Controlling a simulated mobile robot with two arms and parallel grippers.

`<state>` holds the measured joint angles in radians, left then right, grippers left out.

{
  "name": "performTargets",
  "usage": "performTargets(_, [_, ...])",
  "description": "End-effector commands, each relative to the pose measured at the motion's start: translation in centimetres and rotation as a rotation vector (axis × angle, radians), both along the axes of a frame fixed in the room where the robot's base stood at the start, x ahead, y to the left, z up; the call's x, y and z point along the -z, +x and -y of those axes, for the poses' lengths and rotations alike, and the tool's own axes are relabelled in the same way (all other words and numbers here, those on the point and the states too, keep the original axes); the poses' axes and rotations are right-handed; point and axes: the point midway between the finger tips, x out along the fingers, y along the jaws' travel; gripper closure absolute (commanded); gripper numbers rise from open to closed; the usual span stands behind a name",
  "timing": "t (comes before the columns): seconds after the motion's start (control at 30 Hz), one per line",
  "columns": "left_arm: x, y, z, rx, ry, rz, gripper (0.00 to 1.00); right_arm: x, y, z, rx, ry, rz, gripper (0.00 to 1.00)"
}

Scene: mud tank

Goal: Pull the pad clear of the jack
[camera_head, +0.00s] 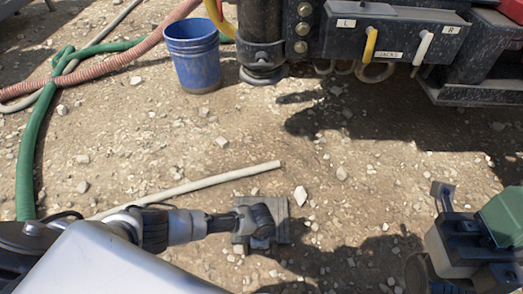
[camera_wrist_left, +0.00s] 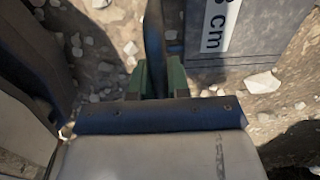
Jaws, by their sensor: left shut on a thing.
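The pad (camera_head: 281,209) is a grey square plate lying flat on the gravel, low in the middle of the head view. My left gripper (camera_head: 264,224) is over it and hides much of its surface. There my left gripper (camera_wrist_left: 158,80) is shut on a dark upright part beside the slab, which seems to be the pad's handle. The jack (camera_head: 262,45) is a dark upright leg with a round foot, well above the pad in the picture, with bare ground between. My right gripper (camera_head: 443,200) shows at the right edge, its jaws unclear.
A blue bucket (camera_head: 194,62) stands left of the jack. Green (camera_head: 27,150) and ribbed pinkish (camera_head: 110,65) hoses lie at the left. A pale pole (camera_head: 190,187) lies just beyond the pad. A control box (camera_head: 390,40) with levers overhangs the top right.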

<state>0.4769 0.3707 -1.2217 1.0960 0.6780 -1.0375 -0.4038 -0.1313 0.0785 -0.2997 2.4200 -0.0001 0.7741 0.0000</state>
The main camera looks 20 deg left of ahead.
Motion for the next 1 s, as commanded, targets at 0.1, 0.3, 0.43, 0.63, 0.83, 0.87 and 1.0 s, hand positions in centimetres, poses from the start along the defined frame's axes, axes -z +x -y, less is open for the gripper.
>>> performTargets(0.1, [0.05,-0.09,0.02,0.001,0.0,-0.002,1.0,0.04,0.01,0.0,0.0,0.0,-0.001,1.0])
performTargets(0.3, [0.03,-0.07,0.03,0.001,0.0,-0.001,0.56,0.03,0.01,0.0,0.0,0.0,-0.001,1.0])
performTargets(0.43, [0.02,-0.03,0.02,0.001,0.0,-0.001,0.54,0.02,0.01,0.0,0.0,0.0,-0.001,1.0])
performTargets(0.63, [0.13,-0.17,-0.02,0.0,0.0,-0.004,0.35,-0.07,-0.01,-0.01,0.0,-0.001,0.003,1.0])
performTargets(0.83, [0.06,-0.08,0.0,0.0,0.0,-0.002,0.32,-0.24,-0.03,-0.01,-0.001,-0.001,0.011,1.0])
performTargets(0.87, [0.05,-0.06,0.0,0.0,0.001,-0.001,0.32,-0.25,-0.03,-0.01,-0.001,-0.001,0.011,1.0])
performTargets(1.0, [0.03,-0.04,0.01,0.0,0.0,-0.001,0.32,-0.26,-0.04,-0.01,-0.001,-0.001,0.011,1.0])
